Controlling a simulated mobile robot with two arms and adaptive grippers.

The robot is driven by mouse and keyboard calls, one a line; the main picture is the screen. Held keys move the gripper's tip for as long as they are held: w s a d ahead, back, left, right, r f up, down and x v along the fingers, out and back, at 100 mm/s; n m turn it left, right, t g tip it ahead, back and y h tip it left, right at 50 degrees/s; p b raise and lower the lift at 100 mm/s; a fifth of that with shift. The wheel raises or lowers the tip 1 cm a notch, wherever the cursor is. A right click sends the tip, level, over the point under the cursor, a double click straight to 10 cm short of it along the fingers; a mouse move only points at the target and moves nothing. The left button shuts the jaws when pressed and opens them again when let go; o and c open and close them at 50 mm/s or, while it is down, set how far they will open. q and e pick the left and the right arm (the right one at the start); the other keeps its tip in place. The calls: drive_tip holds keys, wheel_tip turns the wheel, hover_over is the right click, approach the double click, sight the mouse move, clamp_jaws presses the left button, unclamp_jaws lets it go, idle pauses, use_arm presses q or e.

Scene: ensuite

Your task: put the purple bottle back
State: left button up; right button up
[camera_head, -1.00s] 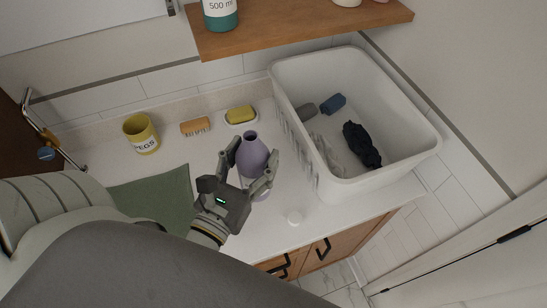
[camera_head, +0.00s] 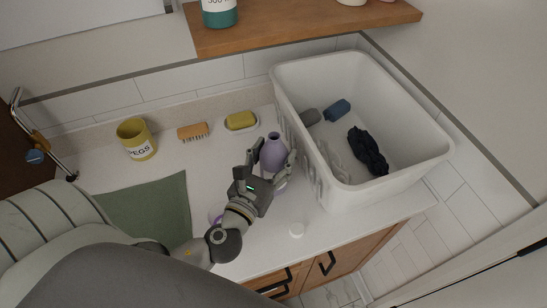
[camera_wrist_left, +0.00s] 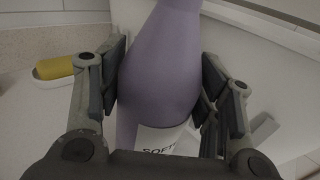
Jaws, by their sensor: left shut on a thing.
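The purple bottle (camera_head: 273,151) is upright or nearly so in the head view, close to the left side of the white basket. My left gripper (camera_head: 272,158) is shut around its body, one finger on each side. In the left wrist view the bottle (camera_wrist_left: 165,70) fills the space between the fingers (camera_wrist_left: 160,92), with part of a white label showing low down. The bottle's base is mostly hidden by the gripper, so I cannot tell whether it touches the counter. My right gripper is not in view.
The white basket (camera_head: 312,170) holds dark and grey cloths. A yellow pegs pot (camera_head: 137,140), brush (camera_head: 193,131) and yellow soap (camera_head: 240,120) line the back. A wooden shelf (camera_head: 300,27) hangs above.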

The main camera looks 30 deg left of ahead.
use_arm(q)
drive_tip(key=shift+f, duration=0.2)
drive_tip(key=shift+f, duration=0.15)
drive_tip(key=o, duration=1.7)
drive_tip(key=shift+o, duration=0.3)
drive_tip(key=shift+r, duration=0.3)
drive_tip(key=s+b, duration=0.5)
drive_tip(key=s, duration=0.7)
drive_tip(key=shift+d, duration=0.35)
drive_tip(key=shift+f, duration=0.1)
